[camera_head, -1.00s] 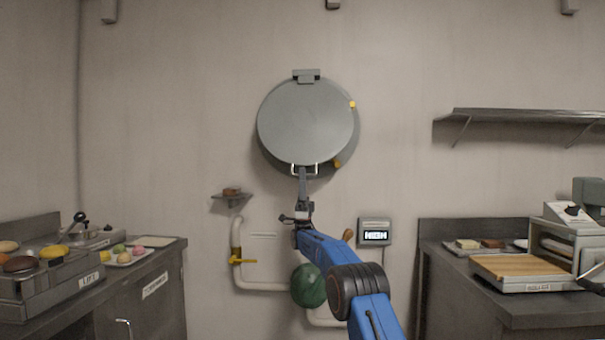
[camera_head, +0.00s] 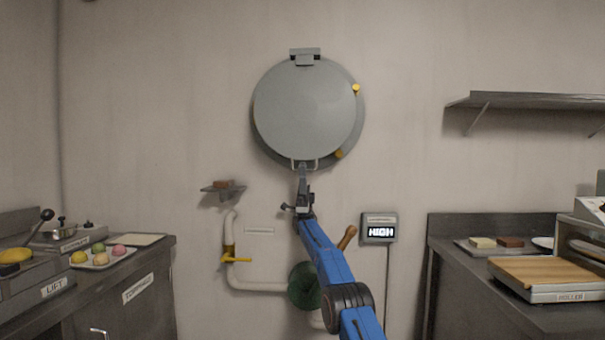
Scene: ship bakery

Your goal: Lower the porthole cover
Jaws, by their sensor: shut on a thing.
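The porthole cover (camera_head: 304,108) is a round grey disc hung from a hinge (camera_head: 305,55) at its top on the wall. It hangs down over the round porthole frame (camera_head: 360,118), whose rim shows at the right and bottom. Yellow fittings (camera_head: 356,88) sit on the frame's right side. A light U-shaped handle (camera_head: 316,165) is at the cover's bottom edge. My gripper (camera_head: 303,168) is at that handle, below the cover, and is shut on it. The fingertips are small here, and whether the cover rests flush on the frame cannot be told.
A small shelf with a brown block (camera_head: 222,184) is left of my arm. White pipes with a yellow valve lever (camera_head: 236,260) and a green round object (camera_head: 304,286) are below. A display reading HIGH (camera_head: 379,229) is right. Counters stand on both sides; a wall shelf (camera_head: 530,101) is upper right.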

